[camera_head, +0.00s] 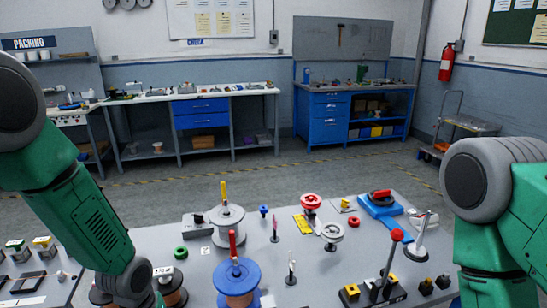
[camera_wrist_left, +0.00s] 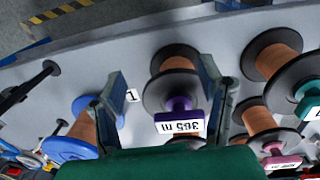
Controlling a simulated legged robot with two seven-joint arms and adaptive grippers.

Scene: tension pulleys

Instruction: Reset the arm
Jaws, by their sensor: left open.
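My left arm (camera_head: 85,225) comes in from the left of the head view and reaches down over the grey table. Its gripper is out of that view below the arm. In the left wrist view my left gripper (camera_wrist_left: 162,78) is open, its two blue-grey fingers spread. A copper spool with black flanges (camera_wrist_left: 172,82) and a purple cap with a tag reading 365 m (camera_wrist_left: 180,120) shows between the fingers; I cannot tell whether they touch it. My right arm (camera_head: 495,215) stands at the right edge of the head view, with its gripper out of view.
A blue spool (camera_wrist_left: 75,140) lies left of the fingers, other copper spools (camera_wrist_left: 272,60) right. On the table stand a grey pulley (camera_head: 227,222), a blue pulley (camera_head: 236,277), a red handwheel (camera_head: 311,202) and a red-knobbed lever (camera_head: 396,236). Workbenches (camera_head: 190,95) stand beyond open floor.

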